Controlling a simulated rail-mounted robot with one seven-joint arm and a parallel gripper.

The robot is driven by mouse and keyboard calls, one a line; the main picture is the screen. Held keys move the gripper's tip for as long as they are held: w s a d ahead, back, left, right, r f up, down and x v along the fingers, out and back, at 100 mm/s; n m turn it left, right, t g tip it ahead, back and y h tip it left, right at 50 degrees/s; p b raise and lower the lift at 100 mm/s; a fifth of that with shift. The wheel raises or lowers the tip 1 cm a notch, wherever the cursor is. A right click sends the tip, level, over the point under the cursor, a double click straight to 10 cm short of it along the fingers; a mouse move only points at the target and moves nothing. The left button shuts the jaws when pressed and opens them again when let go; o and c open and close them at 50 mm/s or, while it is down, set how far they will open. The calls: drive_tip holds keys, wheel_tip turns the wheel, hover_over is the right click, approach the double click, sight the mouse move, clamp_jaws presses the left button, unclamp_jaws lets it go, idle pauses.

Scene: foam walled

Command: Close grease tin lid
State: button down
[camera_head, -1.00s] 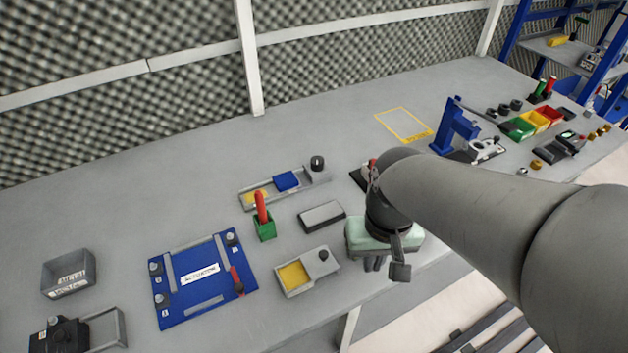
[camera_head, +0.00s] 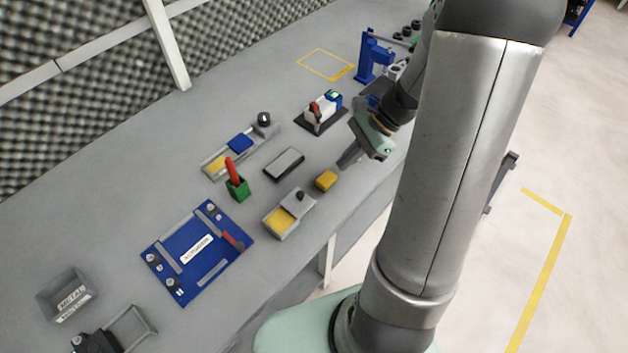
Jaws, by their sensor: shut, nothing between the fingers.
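A small grey box (camera_head: 290,214) near the front edge of the bench has a yellow inside showing at its left. A grey part with a dark knob (camera_head: 300,196) covers its right end. I take this for the grease tin with its lid partly open, but it carries no readable label. My gripper (camera_head: 344,164) is shut and empty, its fingers pointing down and left. It is above the bench, to the upper right of the grey box and apart from it.
A yellow block (camera_head: 326,180) lies between the grey box and my gripper. A flat grey-topped block (camera_head: 284,164) and a green holder with a red handle (camera_head: 237,184) stand behind. A blue fixture board (camera_head: 198,252) is to the left.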

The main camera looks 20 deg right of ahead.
approach(297, 200)
drive_tip(key=shift+d+f, duration=1.05)
drive_tip(key=shift+d, duration=0.15)
drive_tip(key=shift+s+a+f+p, duration=0.1)
drive_tip(key=shift+a+f+p, duration=0.15)
drive_tip(key=shift+a, duration=0.45)
drive_tip(key=shift+w+a+f+p, duration=0.1)
drive_tip(key=shift+a+f+p, duration=0.1)
drive_tip(key=shift+a, duration=0.5)
drive_tip(key=shift+s+a+f+p, duration=0.15)
drive_tip(key=shift+a+p, duration=0.1)
drive_tip(key=shift+a, duration=0.45)
